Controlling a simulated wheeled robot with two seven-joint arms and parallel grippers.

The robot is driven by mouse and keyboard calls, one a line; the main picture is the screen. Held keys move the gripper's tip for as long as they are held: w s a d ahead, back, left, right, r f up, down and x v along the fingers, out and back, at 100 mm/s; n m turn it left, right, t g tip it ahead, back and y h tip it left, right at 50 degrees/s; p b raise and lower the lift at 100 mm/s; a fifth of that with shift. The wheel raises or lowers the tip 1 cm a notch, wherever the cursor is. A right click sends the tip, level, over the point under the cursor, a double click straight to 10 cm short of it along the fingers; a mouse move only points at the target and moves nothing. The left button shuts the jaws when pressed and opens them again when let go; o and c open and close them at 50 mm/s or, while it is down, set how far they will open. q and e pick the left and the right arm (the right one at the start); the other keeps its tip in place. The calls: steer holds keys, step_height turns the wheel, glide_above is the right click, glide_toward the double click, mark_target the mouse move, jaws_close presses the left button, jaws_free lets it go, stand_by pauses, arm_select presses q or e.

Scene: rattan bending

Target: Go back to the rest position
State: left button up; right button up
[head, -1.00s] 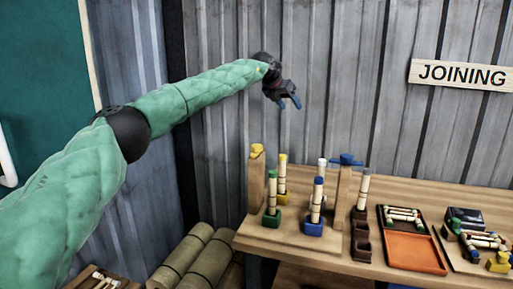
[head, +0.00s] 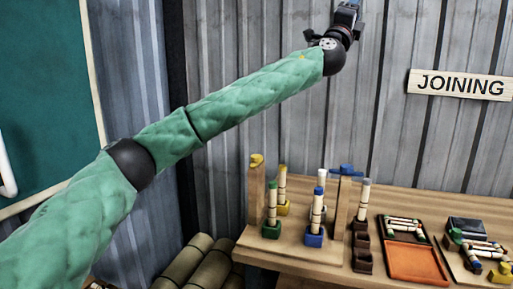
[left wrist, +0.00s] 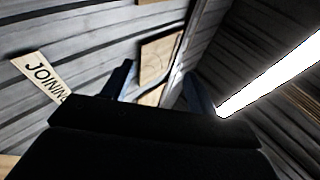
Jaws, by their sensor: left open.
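My left arm reaches in from the left in the head view. Its gripper (head: 349,10) is raised high in front of the metal wall, well above the workbench and apart from everything on it. In the left wrist view the two dark blue fingers of the left gripper (left wrist: 158,92) stand apart with nothing between them, so it is open and empty. The fingers point up toward the wall and ceiling. My right gripper is not in view.
The wooden workbench (head: 310,258) carries several coloured sockets with upright rattan sticks, including a blue socket (head: 314,236). An orange tray (head: 415,263) lies at the right. A JOINING sign (head: 462,85) hangs on the wall. A bright ceiling light (left wrist: 270,75) shows in the wrist view.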

arm_select(q)
steer(key=s+a+f+n+g+y, duration=0.3)
steer(key=s+a+f+n+y, duration=0.45)
steer(key=f, duration=1.05)
steer(key=s+a+f+n+g+y+p, duration=0.15)
steer(key=s+a+f+n, duration=0.25)
steer(key=a+f+n, duration=0.85)
steer(key=s+a+f+n+g+y, duration=0.45)
steer(key=a+f, duration=0.65)
steer(key=f, duration=1.3)
steer(key=s+a+f+n+g+y, duration=0.1)
steer(key=s+a+f+g, duration=0.15)
steer(key=s+f, duration=0.65)
steer(key=s+a+f+n+g+y, duration=0.1)
steer(key=s+a+f, duration=0.3)
steer(key=s+f, duration=0.5)
steer(key=s+a+f+n+g+y, duration=0.1)
steer(key=s+a+f+n+g, duration=0.15)
steer(key=s+f, duration=0.7)
steer(key=s+f+g, duration=0.2)
steer(key=s+f, duration=0.8)
steer(key=f, duration=0.1)
steer(key=shift+s+m+p, duration=0.3)
steer(key=shift+p, duration=0.15)
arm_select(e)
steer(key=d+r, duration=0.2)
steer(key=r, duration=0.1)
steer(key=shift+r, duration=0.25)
